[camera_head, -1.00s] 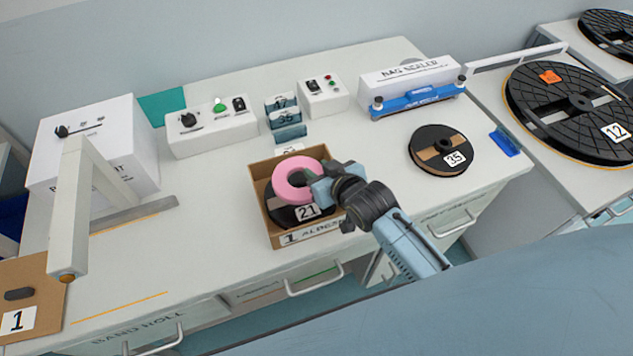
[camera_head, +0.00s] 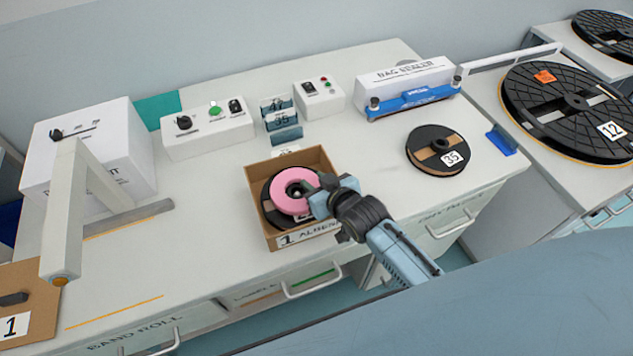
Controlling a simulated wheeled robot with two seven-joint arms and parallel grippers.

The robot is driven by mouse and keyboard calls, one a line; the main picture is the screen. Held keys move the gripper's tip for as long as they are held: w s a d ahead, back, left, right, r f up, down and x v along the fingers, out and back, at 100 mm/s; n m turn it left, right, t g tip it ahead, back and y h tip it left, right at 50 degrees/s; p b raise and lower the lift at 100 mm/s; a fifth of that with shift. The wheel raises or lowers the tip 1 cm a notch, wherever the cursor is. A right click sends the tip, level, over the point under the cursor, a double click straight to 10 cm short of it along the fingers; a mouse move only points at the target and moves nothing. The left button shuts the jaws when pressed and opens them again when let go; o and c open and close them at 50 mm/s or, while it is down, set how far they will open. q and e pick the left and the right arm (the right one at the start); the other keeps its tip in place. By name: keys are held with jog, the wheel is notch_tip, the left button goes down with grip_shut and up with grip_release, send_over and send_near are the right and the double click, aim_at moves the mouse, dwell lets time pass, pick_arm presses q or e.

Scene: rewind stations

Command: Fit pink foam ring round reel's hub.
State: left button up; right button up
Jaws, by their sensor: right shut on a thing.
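The pink foam ring (camera_head: 284,201) lies low over the black reel (camera_head: 268,208) in the open cardboard box (camera_head: 289,162). A dark shape shows in the ring's hole, off-centre toward its right side. I cannot tell whether the ring sits fully down round the hub or just above it. My right gripper (camera_head: 314,194) is shut on the ring's right edge, and its jaws hide that part of the ring and most of the reel's number label. My left gripper is not in view.
Reel 35 (camera_head: 428,139) lies on the bench (camera_head: 365,160) to the right, below the bag sealer (camera_head: 412,86). Button boxes (camera_head: 208,136) and a card holder (camera_head: 283,135) stand behind the box.

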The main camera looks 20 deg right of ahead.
jog(key=o, duration=1)
jog(key=shift+s+f+g, duration=0.3)
jog(key=shift+s+f, duration=0.1)
jog(key=shift+f, duration=0.45)
jog(key=shift+c, duration=0.2)
jog(key=shift+r, duration=0.1)
jog(key=shift+a+r, duration=0.1)
jog(key=shift+r, duration=0.2)
jog(key=shift+s+r+p, duration=0.1)
jog(key=shift+r+p, duration=0.2)
jog(key=p+v, duration=0.1)
jog(key=v, duration=1)
jog(key=shift+r, duration=0.4)
jog(key=shift+s, duration=0.1)
